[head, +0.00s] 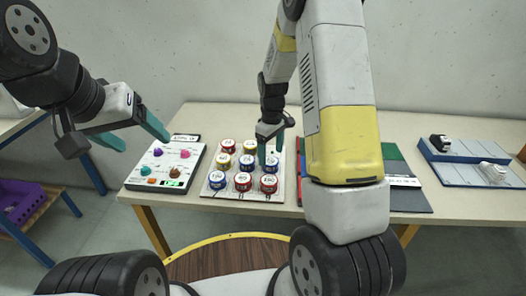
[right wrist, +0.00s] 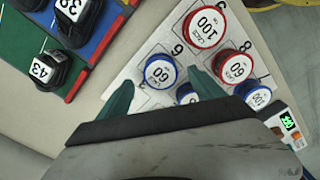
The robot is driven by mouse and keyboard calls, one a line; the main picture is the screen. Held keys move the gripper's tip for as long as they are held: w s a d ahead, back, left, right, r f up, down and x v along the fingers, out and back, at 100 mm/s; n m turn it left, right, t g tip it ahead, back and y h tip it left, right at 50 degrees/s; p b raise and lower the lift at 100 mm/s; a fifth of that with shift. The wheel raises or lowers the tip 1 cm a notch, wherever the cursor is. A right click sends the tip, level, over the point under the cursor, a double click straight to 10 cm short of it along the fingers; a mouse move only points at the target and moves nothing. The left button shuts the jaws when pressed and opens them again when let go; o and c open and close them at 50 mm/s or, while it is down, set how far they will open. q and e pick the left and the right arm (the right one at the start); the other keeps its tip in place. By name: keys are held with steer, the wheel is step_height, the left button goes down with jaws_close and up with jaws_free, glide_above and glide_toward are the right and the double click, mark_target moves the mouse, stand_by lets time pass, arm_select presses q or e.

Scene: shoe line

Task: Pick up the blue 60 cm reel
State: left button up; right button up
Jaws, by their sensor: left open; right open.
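The blue 60 cm reel (right wrist: 160,72) stands upright on the white numbered board (right wrist: 178,27), beside the number 6. It lies just ahead of and between the two teal fingertips of my right gripper (right wrist: 160,78), which is open. In the head view the blue reel (head: 270,167) is at the right end of the middle row, close under my right gripper (head: 270,157). Whether the fingers touch it I cannot tell. My left gripper (head: 146,144) is open and empty above the left side of the table.
Close by stand a red 100 reel (right wrist: 205,25), a red 60 reel (right wrist: 234,68) and another blue reel (right wrist: 257,95). A white tray with coloured pieces (head: 143,171) is left of the board. A coloured mat with dark labelled items (right wrist: 45,70) lies on the other side.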

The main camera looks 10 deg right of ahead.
mark_target(271, 161)
step_height(271, 161, down, 4)
steer(key=shift+f, duration=0.15)
steer(key=c, duration=1.5)
